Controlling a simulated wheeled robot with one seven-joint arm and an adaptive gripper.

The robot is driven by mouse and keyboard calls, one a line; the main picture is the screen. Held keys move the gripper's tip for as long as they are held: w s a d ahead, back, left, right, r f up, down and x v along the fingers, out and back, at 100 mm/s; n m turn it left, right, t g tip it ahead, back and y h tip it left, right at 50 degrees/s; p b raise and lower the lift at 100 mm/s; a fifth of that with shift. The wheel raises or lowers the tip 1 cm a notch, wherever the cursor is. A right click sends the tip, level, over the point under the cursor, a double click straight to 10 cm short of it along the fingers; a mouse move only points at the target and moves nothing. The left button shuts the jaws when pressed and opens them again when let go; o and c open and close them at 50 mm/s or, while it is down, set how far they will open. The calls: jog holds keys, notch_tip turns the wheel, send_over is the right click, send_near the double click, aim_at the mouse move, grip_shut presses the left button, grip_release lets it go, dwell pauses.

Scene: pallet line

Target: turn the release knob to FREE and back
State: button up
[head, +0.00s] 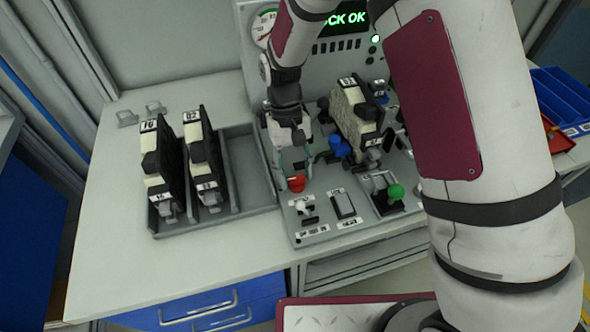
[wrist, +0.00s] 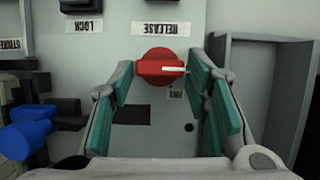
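The red release knob (head: 297,184) sits on the grey panel just below my gripper (head: 294,172) in the head view. In the wrist view the knob (wrist: 158,67) shows between the tips of my gripper (wrist: 160,82). The knob's white mark points right in this view. An upside-down RELEASE label (wrist: 160,29) is above the knob, and a small label (wrist: 175,93), apparently FREE, is just below it, partly hidden by a finger.
A blue knob (head: 339,146) and a block-shaped unit (head: 353,112) stand close to the right of my gripper. A green ball-topped lever (head: 395,192) is farther right. A grey tray (head: 220,215) with two upright units is at left. The display reads "LOCK OK", partly covered.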

jog(key=shift+o, duration=0.2)
jog(key=v, duration=1.2)
jog(key=s+d+r+m+t+y, duration=0.1)
jog(key=s+d+r+t, duration=0.45)
jog(key=d+r, duration=0.7)
jog(key=s+d+r+m+t, duration=0.1)
jog(key=s+d, duration=0.3)
jog(key=s, duration=0.4)
jog(key=s+d+r+m+t, duration=0.1)
jog(key=s+d+r+t, duration=0.1)
jog(key=s, duration=0.6)
jog(key=shift+d+r+t, duration=0.35)
jog(key=shift+d+r, duration=0.5)
